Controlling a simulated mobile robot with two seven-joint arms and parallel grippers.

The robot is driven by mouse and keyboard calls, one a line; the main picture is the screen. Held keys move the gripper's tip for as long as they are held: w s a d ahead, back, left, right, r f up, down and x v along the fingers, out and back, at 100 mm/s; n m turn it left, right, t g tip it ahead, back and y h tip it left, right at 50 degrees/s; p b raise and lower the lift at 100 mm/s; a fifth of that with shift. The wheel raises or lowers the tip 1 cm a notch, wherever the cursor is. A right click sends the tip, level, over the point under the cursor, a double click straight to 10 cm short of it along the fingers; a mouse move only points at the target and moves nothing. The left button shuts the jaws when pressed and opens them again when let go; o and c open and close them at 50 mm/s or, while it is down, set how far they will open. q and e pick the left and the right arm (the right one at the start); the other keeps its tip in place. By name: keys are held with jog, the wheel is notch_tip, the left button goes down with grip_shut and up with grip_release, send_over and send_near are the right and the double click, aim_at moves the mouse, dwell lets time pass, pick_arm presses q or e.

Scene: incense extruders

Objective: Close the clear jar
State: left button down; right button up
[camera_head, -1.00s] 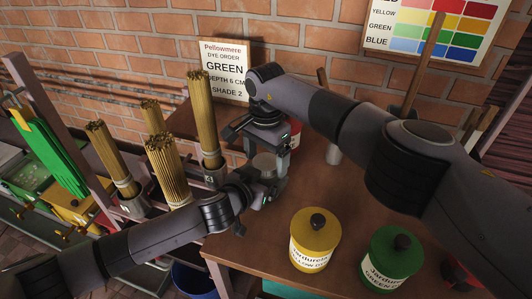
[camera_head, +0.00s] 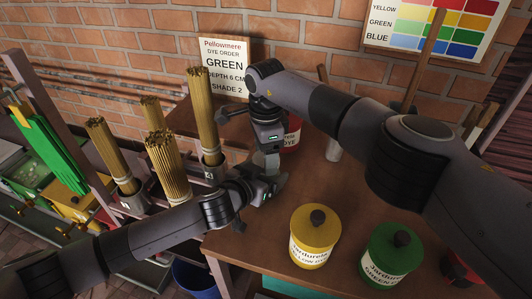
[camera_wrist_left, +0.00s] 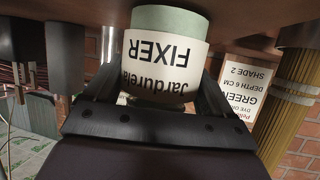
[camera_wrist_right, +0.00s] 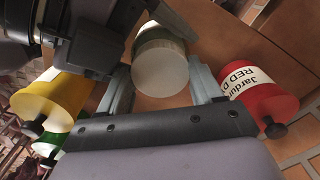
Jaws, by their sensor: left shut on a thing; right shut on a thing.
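I cannot tell whether the lid is fully seated.
The red dye jar (camera_head: 291,134) stands close behind my right gripper. Yellow (camera_head: 314,243) and green (camera_head: 389,258) dye jars stand at the table's front. Bundles of incense sticks (camera_head: 163,160) stand close to the left. The table's middle right is clear.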

dwell(0.3)
jog(key=o, duration=1.2)
jog(key=shift+r, duration=0.1)
jog(key=shift+r, duration=2.2)
jog(key=shift+c, duration=0.5)
jog(key=shift+r+n, duration=1)
jog(key=shift+r, duration=0.7)
